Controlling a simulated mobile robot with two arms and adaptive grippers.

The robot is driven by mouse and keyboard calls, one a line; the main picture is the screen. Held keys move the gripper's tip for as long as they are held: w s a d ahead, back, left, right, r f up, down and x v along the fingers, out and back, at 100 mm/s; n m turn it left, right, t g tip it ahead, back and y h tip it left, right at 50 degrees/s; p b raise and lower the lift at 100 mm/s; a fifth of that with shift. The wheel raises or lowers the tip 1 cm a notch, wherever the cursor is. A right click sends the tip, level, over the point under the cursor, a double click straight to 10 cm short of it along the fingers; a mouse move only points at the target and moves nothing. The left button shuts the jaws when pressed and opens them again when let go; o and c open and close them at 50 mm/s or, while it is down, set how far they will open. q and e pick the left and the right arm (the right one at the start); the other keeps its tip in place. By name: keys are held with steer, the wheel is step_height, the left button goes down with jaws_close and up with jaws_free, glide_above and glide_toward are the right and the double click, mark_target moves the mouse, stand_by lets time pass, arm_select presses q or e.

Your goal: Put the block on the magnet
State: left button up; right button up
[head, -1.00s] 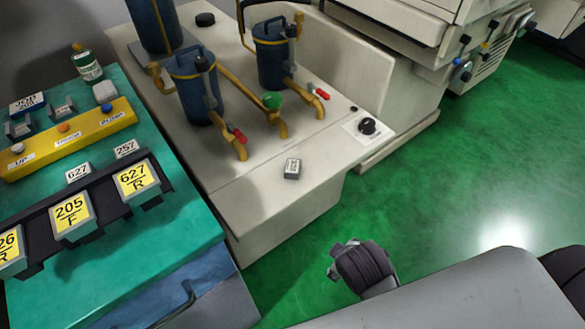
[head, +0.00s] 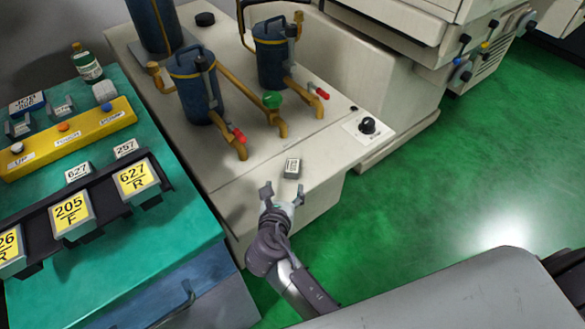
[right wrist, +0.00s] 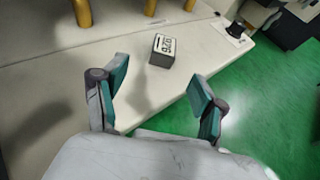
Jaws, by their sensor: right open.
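The small grey block (head: 292,168) with a white printed label lies on the light machine bed near its front edge. It also shows in the right wrist view (right wrist: 163,50), just beyond the fingertips. My right gripper (head: 283,191) is open and empty, with its fingers spread toward the block but apart from it. In the right wrist view my right gripper (right wrist: 159,76) has the block a little ahead of the gap between its fingers. I cannot tell for certain which thing is the magnet. My left gripper is not in view.
Blue canisters (head: 272,58) with yellow pipes stand behind the block on the light machine bed (head: 240,195). A black knob (head: 367,126) is to the right. A teal cabinet (head: 130,240) with yellow-labelled blocks (head: 138,181) stands left. Green floor lies open at right.

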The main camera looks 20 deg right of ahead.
mark_target(292, 167)
steer(key=x, duration=0.6)
steer(key=shift+w+d+f+b, duration=0.15)
steer(key=shift+b, duration=0.15)
steer(key=x, duration=0.5)
steer(key=shift+w+d, duration=0.1)
steer(key=shift+d, duration=0.3)
jaws_close()
